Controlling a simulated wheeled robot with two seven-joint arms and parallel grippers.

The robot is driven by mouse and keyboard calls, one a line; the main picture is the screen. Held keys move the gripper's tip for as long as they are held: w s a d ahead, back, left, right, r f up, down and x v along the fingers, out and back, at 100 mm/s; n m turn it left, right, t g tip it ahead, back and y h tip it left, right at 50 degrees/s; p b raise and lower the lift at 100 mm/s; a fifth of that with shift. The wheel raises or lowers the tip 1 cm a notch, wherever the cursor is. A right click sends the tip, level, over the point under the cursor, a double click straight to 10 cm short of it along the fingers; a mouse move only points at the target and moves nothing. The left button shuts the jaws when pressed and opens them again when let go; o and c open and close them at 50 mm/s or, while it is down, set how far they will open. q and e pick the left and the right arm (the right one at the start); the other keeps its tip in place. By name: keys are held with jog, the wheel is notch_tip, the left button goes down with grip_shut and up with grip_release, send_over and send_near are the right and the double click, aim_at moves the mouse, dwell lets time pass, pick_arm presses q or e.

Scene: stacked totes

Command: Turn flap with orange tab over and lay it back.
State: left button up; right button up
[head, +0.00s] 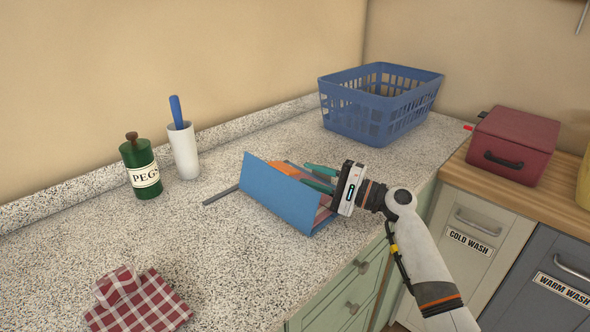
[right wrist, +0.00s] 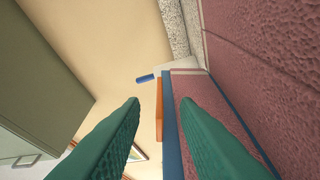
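The flap (head: 282,195) is a blue panel standing up at a tilt on the speckled counter, with a pinkish-red surface behind it. The orange tab (head: 284,168) is at its upper edge. In the right wrist view the orange tab (right wrist: 159,108) shows beside the blue edge, with textured pinkish-red surfaces (right wrist: 225,75) to the right. My right gripper (head: 314,176) has green fingers, spread apart at the flap's upper edge. In the wrist view the blue edge and tab appear between the fingers; I see no firm contact. Part of the flap's far side is hidden. My left gripper is out of view.
A grey strip (head: 221,195) lies left of the flap. A blue basket (head: 378,105) is behind. The counter's front edge is close right.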

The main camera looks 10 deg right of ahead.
jog(key=v, duration=0.5)
jog(key=shift+s+d, duration=0.15)
jog(key=shift+d, duration=0.1)
jog(key=shift+f, duration=0.1)
dwell(0.7)
